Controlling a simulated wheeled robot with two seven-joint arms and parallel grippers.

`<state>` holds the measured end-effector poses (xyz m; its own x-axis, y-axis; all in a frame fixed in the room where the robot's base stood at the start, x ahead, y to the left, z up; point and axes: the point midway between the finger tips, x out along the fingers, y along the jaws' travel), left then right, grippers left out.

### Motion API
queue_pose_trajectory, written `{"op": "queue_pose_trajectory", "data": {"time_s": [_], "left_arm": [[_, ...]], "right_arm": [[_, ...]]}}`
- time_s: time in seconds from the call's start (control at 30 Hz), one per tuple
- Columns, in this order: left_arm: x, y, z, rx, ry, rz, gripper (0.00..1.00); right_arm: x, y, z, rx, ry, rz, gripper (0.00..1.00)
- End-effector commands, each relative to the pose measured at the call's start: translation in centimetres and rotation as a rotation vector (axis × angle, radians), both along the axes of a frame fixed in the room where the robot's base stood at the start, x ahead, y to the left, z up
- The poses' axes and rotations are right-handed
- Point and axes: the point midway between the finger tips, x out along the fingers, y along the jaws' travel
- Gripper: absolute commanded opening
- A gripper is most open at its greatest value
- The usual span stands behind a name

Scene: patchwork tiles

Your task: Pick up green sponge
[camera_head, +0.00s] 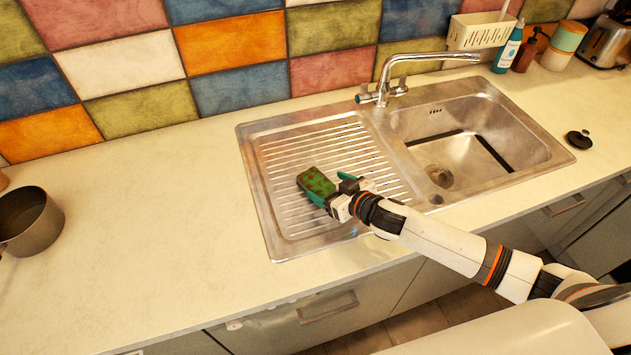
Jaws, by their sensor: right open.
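The green sponge (317,181) has dark patches and is on or just above the ribbed drainboard (275,215) of the metal sink unit. My right gripper (326,185) is open at the sponge, with its teal fingers spread. One finger shows along the sponge's near lower edge, and the other shows to the right of the sponge. Whether either finger touches the sponge is unclear. The sponge's underside is hidden. My left gripper is not in view.
The sink basin (490,119) lies right of the drainboard, with a faucet (384,79) behind. A dark pot (28,220) stands at the far left. A black stopper (579,140), bottles (508,48) and a toaster (607,42) are at right. The counter left of the sink is mostly clear.

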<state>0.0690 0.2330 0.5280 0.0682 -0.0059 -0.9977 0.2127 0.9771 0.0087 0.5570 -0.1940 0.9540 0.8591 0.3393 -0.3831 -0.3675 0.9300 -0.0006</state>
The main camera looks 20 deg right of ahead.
Motion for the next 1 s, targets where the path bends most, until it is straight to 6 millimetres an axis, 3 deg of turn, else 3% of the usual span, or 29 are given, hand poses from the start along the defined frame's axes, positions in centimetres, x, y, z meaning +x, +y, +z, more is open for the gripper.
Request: {"op": "queue_pose_trajectory", "data": {"time_s": [0.27, 0.43, 0.7, 1.0], "left_arm": [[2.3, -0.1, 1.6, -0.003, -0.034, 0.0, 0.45], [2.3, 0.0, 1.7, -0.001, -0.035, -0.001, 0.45], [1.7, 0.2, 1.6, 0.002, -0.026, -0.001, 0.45], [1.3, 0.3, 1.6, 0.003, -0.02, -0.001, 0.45]], "right_arm": [[2.7, 1.9, -1.2, 0.001, -0.001, 0.0, 0.82], [3.9, 2.4, -2.0, 0.001, 0.0, 0.001, 0.82], [4.1, 2.4, -2.1, 0.0, 0.001, 0.0, 0.82], [4.1, 2.4, -2.1, 0.0, 0.001, 0.0, 0.35]]}}
